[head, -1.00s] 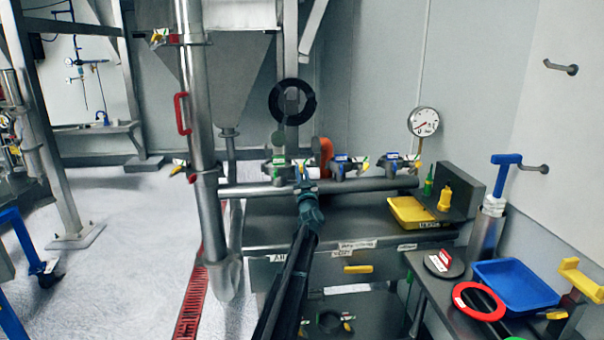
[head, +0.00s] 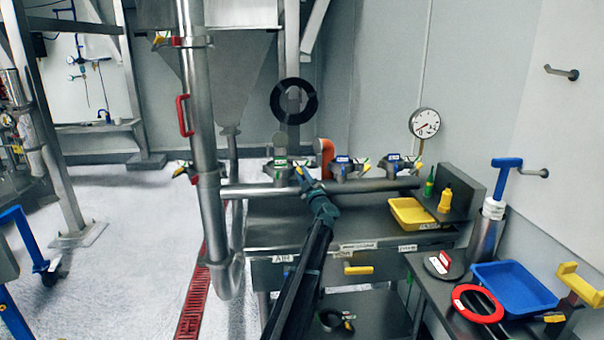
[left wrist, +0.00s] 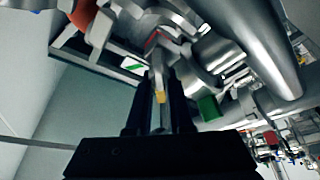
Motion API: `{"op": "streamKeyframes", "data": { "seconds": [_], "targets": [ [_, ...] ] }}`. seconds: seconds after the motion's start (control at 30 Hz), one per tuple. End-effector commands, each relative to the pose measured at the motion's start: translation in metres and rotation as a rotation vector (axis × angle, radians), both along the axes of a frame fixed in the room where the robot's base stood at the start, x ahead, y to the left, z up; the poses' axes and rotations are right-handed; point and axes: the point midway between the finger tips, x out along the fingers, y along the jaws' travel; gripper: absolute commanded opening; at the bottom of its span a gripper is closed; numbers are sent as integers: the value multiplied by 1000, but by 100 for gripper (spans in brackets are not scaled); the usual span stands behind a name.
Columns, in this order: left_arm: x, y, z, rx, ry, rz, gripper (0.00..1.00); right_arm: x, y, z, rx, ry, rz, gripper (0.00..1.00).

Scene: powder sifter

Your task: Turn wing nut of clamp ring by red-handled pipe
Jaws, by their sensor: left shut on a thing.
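The vertical steel pipe (head: 205,115) with a red handle (head: 182,115) stands at centre left in the head view. Clamp rings sit on it near the top (head: 180,41) and low down (head: 207,179), each with a yellow part at its left. My left gripper (head: 304,178) is apart from that pipe, to its right, at the horizontal pipe beside the green-marked clamp (head: 278,170). In the left wrist view its fingers (left wrist: 160,98) are shut on a thin yellow-tipped metal piece (left wrist: 159,84), which looks like part of a clamp. My right gripper is not in view.
Blue-marked clamps (head: 342,168) line the horizontal pipe (head: 250,190) to the right. An orange elbow (head: 325,150) stands behind. A yellow tray (head: 408,214) and a blue tray (head: 515,287) lie at the right.

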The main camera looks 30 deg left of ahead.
Motion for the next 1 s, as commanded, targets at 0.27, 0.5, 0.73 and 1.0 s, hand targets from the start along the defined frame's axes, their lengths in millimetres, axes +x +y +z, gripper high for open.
{"op": "streamKeyframes", "data": {
  "seconds": [0.27, 0.5, 0.73, 1.0],
  "targets": [
    [-1, 1, 0, -14, -11, 2, 0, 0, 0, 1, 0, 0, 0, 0],
    [-1, 1, 0, -15, -10, 2, 0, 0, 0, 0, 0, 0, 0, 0],
    [-1, 1, 0, -14, -10, 1, 41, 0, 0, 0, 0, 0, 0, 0],
    [-4, -3, -3, -14, -10, 0, 41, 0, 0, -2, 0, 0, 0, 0]
  ]
}}
